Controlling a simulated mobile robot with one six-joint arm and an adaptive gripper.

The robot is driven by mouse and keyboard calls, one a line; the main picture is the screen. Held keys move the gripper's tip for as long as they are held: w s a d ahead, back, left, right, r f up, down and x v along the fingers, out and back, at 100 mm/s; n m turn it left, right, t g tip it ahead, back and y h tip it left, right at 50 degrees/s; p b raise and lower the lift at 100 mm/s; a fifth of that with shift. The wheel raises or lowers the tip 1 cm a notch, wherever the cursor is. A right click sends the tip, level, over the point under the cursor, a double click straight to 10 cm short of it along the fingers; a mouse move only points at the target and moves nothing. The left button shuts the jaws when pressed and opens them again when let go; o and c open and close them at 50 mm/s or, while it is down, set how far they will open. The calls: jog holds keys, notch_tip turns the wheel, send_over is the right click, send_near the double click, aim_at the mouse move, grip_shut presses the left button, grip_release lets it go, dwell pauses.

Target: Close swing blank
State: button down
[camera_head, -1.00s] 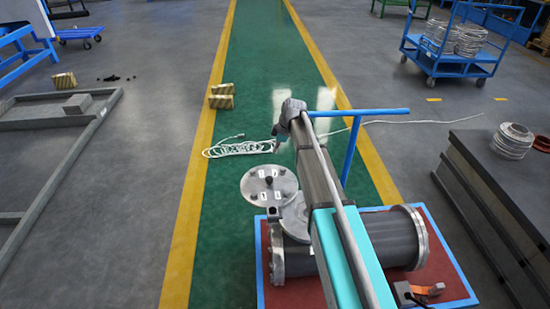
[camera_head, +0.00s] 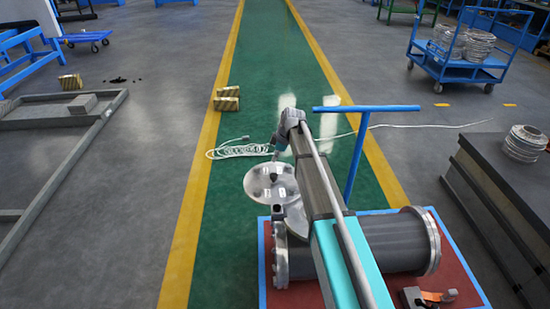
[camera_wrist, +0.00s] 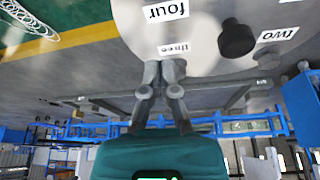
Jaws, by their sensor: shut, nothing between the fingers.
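The swing blank is a round, shiny metal disc (camera_head: 258,190), swung out to the left of the grey flanged shell (camera_head: 380,243). In the wrist view the disc (camera_wrist: 215,45) fills the upper part, with labels "four", "three" and "two" and a dark knob (camera_wrist: 236,38). My gripper (camera_head: 276,152) is at the far edge of the disc in the head view. In the wrist view my gripper's fingers (camera_wrist: 164,70) are together and empty, with their tips at the disc's edge by "three". I cannot tell whether they touch it.
The shell lies on a red cart top (camera_head: 458,270) with a blue rim and blue handle (camera_head: 366,109). A coiled white cable (camera_head: 240,150) lies on the green lane. Dark stacked plates (camera_head: 500,180) stand at right. Floor left of the disc is clear.

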aim_at(280, 169)
jog(key=shift+b+x, duration=1.2)
jog(key=shift+x, duration=0.35)
jog(key=shift+s+d, duration=0.15)
jog(key=shift+d, duration=0.85)
jog(key=shift+s+d, duration=0.2)
jog(key=shift+d, duration=0.75)
